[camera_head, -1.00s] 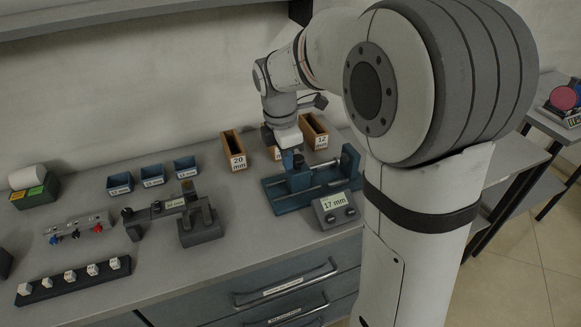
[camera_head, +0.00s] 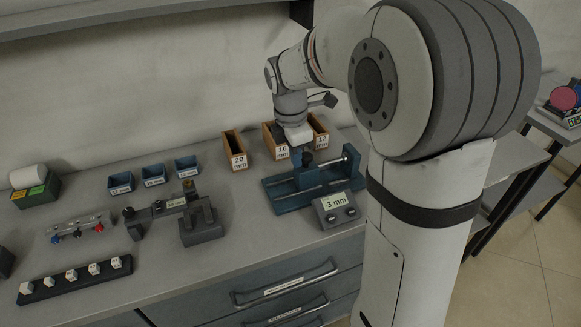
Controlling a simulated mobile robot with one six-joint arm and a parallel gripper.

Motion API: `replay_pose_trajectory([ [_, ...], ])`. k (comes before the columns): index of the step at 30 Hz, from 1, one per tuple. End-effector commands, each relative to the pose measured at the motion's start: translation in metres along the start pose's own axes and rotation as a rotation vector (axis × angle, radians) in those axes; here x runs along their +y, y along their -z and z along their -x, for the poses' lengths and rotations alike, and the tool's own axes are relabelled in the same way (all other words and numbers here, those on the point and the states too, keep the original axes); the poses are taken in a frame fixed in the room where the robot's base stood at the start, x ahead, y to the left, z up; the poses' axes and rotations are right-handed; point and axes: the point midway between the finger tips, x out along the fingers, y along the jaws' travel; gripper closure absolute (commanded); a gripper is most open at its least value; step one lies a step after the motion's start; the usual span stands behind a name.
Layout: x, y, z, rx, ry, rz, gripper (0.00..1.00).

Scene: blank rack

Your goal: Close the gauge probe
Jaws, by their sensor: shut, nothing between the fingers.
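The gauge (camera_head: 285,199) is a blue bench fixture with upright blocks and a metal rod, in the middle right of the head view. Its blue probe carriage (camera_head: 307,177) stands on the base, left of the rod and the right end block (camera_head: 350,160). The gauge display (camera_head: 336,204) in front reads -3 mm. My gripper (camera_head: 307,157) is shut and points down at the top of the carriage. Its fingertips are small and dark, and I cannot tell whether they touch the carriage.
Several small blue bins (camera_head: 153,175) and a grey fixture (camera_head: 203,227) are to the left. My arm covers the bench's right part. Bench front is clear.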

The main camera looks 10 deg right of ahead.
Motion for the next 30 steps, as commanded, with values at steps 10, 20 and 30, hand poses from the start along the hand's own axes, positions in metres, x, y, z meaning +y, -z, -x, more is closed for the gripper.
replay_pose_trajectory([
  [10, 0.0, 0.003, 0.001, -0.005, 0.0, 0.001, 1.0],
  [20, 0.0, 0.013, 0.002, -0.003, 0.0, -0.001, 1.0],
  [30, 0.0, 0.011, 0.026, -0.002, -0.001, -0.001, 1.0],
])
